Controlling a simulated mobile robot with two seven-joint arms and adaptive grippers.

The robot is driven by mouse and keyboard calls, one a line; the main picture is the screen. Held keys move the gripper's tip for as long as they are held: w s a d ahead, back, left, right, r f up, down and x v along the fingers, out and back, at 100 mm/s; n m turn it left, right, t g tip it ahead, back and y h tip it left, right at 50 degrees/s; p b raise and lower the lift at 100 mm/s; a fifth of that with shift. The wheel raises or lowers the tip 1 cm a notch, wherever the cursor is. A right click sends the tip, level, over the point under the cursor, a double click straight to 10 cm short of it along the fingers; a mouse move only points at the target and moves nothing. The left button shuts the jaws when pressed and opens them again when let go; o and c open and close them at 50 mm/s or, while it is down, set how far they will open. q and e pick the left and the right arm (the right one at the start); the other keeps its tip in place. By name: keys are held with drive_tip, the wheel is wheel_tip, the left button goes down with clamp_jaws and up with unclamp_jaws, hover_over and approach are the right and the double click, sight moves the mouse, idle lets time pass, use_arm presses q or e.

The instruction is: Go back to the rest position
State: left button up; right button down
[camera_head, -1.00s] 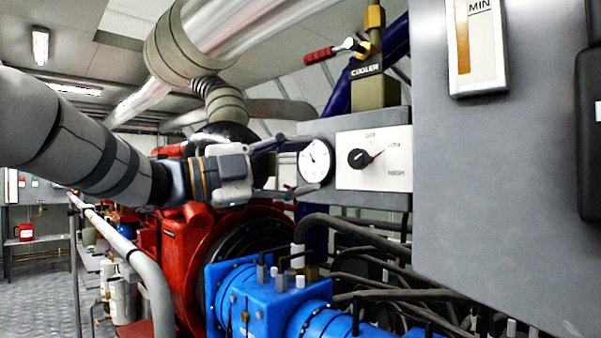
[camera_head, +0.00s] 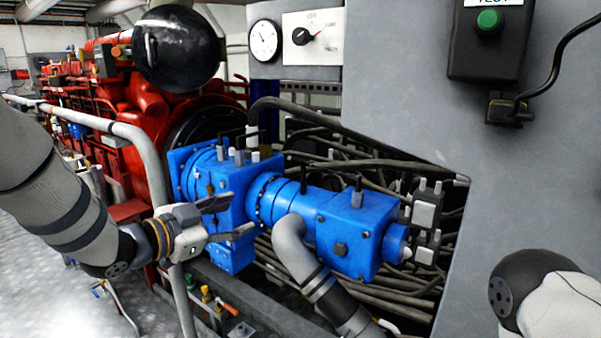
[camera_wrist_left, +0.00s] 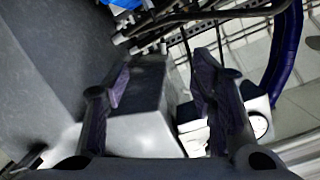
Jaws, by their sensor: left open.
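My left gripper (camera_head: 240,217) is in the head view, left of centre, in front of the blue pump housing (camera_head: 340,228). Its two fingers point right and are spread apart with nothing between them. In the left wrist view the gripper (camera_wrist_left: 162,72) also shows two separated, empty fingers, with a grey box (camera_wrist_left: 145,115) behind them. Whether the fingers touch the blue housing is hard to tell, but they look in front of it. My right gripper does not show; a white and black arm part of mine is at the lower right.
A grey handrail (camera_head: 150,150) runs close beside my left wrist. A red engine (camera_head: 110,110) stands at the back left. A round gauge (camera_head: 264,41) and a rotary switch panel (camera_head: 313,37) are above. A grey cabinet (camera_head: 400,90) with a green button (camera_head: 488,21) fills the right.

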use_arm(q)
drive_tip(key=s+a+f+n+g+y, duration=0.2)
drive_tip(key=s+f+n+g+y, duration=0.15)
drive_tip(key=s+f, duration=0.85)
drive_tip(key=s+a+f+n+g+y, duration=0.25)
drive_tip(key=s+f+n, duration=0.4)
drive_tip(key=f, duration=0.95)
drive_tip(key=s+a+f+n+g+y, duration=0.1)
drive_tip(key=s+f+g, duration=0.1)
drive_tip(key=s, duration=0.9)
drive_tip(key=s+a+f+n+g+y, duration=0.1)
drive_tip(key=s+g, duration=0.3)
drive_tip(key=s, duration=0.7)
drive_tip(key=s+a+f+g+y, duration=0.1)
drive_tip(key=s+a+f+g, duration=0.1)
drive_tip(key=s, duration=0.9)
drive_tip(key=shift+a+f+n+g, duration=0.3)
drive_tip(key=shift+f+n+g, duration=0.1)
